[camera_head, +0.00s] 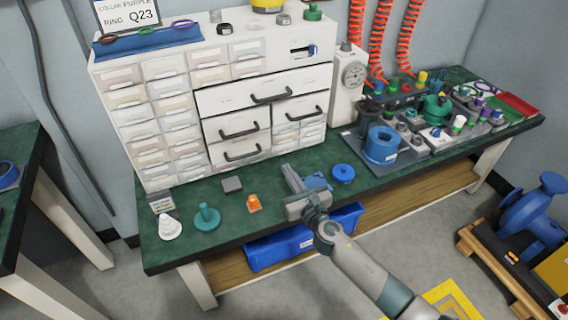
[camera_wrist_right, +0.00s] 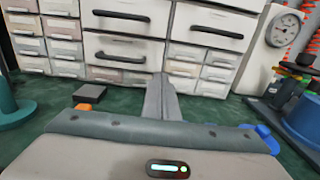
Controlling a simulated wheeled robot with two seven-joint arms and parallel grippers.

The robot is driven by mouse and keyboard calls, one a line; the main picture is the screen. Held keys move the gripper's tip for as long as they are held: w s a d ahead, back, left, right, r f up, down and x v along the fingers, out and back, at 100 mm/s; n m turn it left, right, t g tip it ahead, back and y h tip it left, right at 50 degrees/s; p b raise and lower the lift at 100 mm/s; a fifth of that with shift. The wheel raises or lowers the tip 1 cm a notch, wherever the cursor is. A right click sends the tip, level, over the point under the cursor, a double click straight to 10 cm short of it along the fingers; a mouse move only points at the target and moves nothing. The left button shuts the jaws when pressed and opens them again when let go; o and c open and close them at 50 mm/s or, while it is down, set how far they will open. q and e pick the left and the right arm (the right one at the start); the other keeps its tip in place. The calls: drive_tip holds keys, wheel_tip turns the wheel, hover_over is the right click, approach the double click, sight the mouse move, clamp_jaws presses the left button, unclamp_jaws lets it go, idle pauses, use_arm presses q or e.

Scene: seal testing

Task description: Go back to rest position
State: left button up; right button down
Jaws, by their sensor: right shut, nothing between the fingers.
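My right gripper (camera_head: 291,177) reaches over the front edge of the green workbench (camera_head: 225,226), pointing at the white drawer cabinet (camera_head: 188,165). Its fingers (camera_wrist_right: 160,98) are closed together and empty in the right wrist view. A blue part (camera_head: 318,181) lies just beside and partly behind the gripper, and a round blue piece (camera_head: 343,173) lies to its right. To its left are an orange piece (camera_head: 254,203), a dark grey block (camera_head: 232,184), a teal knobbed piece (camera_head: 207,217) and a white stepped cone (camera_head: 169,228). My left gripper does not show.
A blue bin (camera_head: 277,252) sits under the bench front. A gauge unit (camera_head: 350,90) and a crowded fixture board with a blue cylinder (camera_head: 381,145) stand to the right. A blue machine (camera_head: 535,213) on a wooden pallet stands at lower right. Floor in front of the bench is open.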

drive_tip(key=shift+s+d, duration=0.15)
drive_tip(key=shift+s, duration=0.35)
